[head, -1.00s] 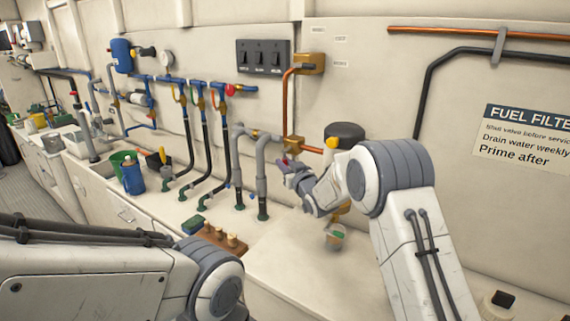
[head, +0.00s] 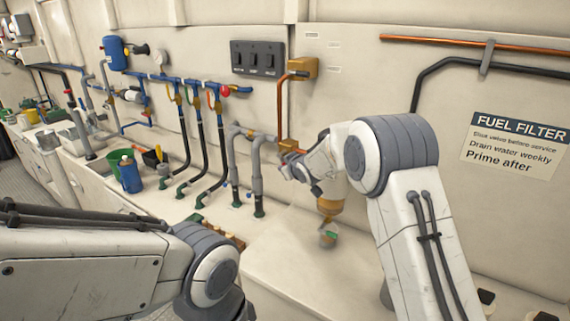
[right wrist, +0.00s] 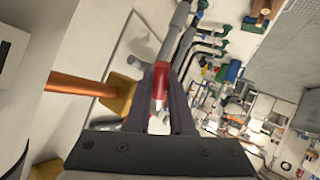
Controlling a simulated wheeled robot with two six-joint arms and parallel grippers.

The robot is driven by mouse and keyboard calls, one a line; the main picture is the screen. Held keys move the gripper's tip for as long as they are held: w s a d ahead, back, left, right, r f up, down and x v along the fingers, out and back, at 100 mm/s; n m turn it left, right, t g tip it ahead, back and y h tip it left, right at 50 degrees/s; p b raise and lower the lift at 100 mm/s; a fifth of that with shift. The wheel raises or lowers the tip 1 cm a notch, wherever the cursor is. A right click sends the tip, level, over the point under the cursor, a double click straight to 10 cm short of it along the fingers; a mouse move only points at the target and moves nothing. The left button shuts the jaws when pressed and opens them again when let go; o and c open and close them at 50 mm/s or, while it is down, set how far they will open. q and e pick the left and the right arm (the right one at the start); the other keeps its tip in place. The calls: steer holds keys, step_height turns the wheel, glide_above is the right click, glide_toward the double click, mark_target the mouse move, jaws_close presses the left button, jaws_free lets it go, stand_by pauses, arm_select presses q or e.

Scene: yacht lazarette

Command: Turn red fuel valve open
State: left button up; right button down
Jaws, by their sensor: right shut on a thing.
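The red fuel valve handle (right wrist: 160,82) shows in the right wrist view between the two dark fingers of my right gripper (right wrist: 161,76), which is shut on it. A brass block (right wrist: 120,92) with a copper pipe sits beside the handle. In the head view my right gripper (head: 289,168) is at the brass fitting (head: 288,147) on the wall pipework, and the gripper and wrist mostly hide the handle. How far the handle is turned cannot be told. My left arm crosses the lower left of the head view; its gripper is out of frame.
The fuel filter's amber bowl (head: 330,207) hangs behind my right wrist, above a small cup (head: 328,237). Grey pipes (head: 257,178) rise left of the gripper. A blue bottle (head: 130,175) stands further left. The counter front is clear.

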stand_by(0.5)
steer(key=c, duration=0.8)
jaws_free()
steer(key=shift+r, duration=0.1)
